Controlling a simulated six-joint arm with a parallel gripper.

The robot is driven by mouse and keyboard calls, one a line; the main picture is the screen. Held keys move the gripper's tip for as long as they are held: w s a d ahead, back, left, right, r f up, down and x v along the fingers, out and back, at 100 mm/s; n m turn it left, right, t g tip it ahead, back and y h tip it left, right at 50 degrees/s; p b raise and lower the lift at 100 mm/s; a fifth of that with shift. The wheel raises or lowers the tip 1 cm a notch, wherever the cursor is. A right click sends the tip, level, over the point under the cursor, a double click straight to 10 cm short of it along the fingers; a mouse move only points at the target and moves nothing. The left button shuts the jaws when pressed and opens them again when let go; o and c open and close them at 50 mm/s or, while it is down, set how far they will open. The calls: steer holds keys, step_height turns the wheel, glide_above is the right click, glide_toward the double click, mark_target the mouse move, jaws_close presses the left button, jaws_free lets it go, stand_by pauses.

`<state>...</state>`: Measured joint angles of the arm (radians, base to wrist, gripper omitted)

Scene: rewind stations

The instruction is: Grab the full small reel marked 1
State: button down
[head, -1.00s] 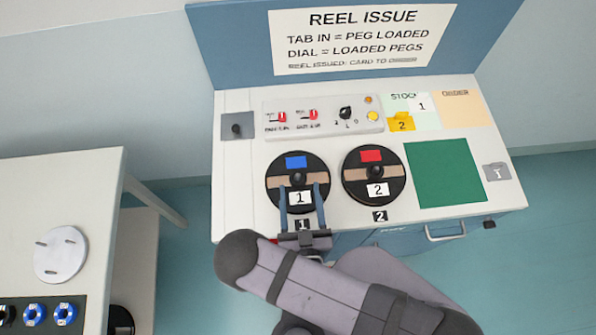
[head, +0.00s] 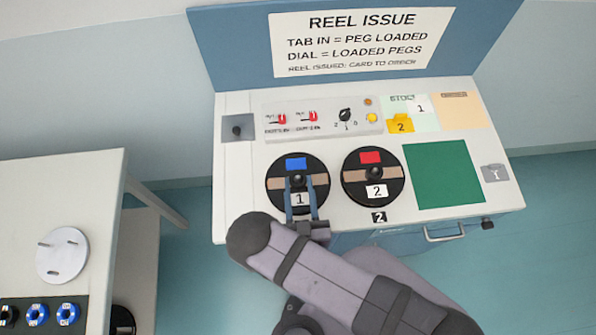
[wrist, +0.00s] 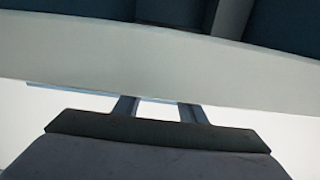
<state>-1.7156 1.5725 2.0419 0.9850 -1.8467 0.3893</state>
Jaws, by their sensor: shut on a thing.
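The reel marked 1 (head: 279,194) is a black disc with a blue label, a tan band, a dark centre knob and a white card reading 1. It lies flat on the left of the bench in the head view. My gripper (head: 301,183) reaches over its near half. The two blue fingers are shut on the centre knob (head: 297,178) of this reel, one on each side, and partly hide it. In the wrist view my fingers (wrist: 158,108) show only as short stubs; their tips and the reel cannot be made out.
A similar reel marked 2 (head: 353,189), with a red label, lies close on the right. Behind are a switch panel (head: 325,121) with a dial and a yellow tag marked 2 (head: 400,124). A bare green mat (head: 443,174) is at the right.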

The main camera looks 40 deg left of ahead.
mark_target(299, 190)
steer(key=shift+r, duration=0.2)
step_height(299, 190, up, 10)
steer(key=p, duration=0.8)
steer(key=shift+f, duration=0.2)
